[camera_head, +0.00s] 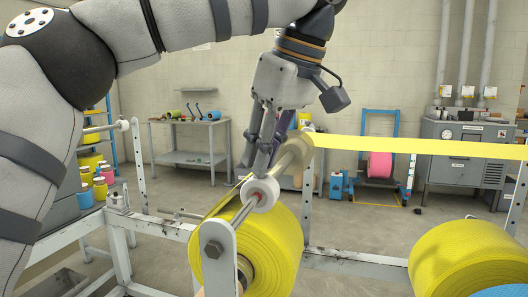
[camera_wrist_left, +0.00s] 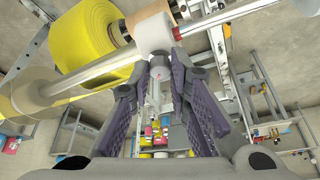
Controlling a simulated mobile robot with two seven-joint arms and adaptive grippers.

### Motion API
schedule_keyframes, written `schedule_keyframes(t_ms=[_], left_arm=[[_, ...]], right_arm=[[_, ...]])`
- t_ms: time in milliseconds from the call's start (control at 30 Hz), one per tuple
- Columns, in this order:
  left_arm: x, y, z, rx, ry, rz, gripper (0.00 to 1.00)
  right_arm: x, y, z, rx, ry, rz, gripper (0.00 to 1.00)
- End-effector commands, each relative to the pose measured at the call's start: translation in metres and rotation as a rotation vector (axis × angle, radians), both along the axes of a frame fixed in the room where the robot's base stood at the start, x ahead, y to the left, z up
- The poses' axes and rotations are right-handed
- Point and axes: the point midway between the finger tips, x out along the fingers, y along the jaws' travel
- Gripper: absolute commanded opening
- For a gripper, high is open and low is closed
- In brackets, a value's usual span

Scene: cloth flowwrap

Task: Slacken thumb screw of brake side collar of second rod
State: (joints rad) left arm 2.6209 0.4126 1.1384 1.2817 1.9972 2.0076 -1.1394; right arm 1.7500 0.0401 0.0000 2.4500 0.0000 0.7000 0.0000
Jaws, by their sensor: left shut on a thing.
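The white collar (camera_head: 262,191) sits on a steel rod in front of the large yellow roll (camera_head: 283,243) in the head view. It also shows at the top of the left wrist view (camera_wrist_left: 152,32). My left gripper (camera_head: 258,165) comes down from above, with its fingertips just over the collar. In the left wrist view the purple-padded fingers (camera_wrist_left: 160,68) close at their tips on the small pale thumb screw (camera_wrist_left: 158,76) below the collar. The tips hide part of it. My right gripper is not in view.
A yellow web (camera_head: 420,146) runs from the metal roller (camera_head: 292,157) to the right. Another yellow roll (camera_head: 468,258) lies at lower right. The white frame rail (camera_head: 340,262) crosses below. A workbench (camera_head: 188,123) and a grey cabinet (camera_head: 464,152) stand further back.

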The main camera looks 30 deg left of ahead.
Motion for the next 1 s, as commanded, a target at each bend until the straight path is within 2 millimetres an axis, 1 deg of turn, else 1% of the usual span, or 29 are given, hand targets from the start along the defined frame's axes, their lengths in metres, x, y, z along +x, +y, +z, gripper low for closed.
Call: schedule_keyframes(t_ms=[300, 600, 800, 1000], left_arm=[[0.0031, -0.0005, 0.0002, 0.003, -0.002, 0.294, 0.0], [0.0052, 0.0, 0.0004, 0.003, -0.003, 0.536, 0.0], [0.006, 0.0004, 0.0001, 0.002, -0.001, 0.648, 0.0], [0.0067, 0.0005, -0.0001, 0.002, -0.001, 0.714, 0.0]], right_arm=[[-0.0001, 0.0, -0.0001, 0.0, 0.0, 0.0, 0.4], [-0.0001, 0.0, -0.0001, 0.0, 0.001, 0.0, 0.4], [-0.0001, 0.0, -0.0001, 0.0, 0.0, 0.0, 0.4], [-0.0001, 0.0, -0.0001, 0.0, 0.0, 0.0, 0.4]])
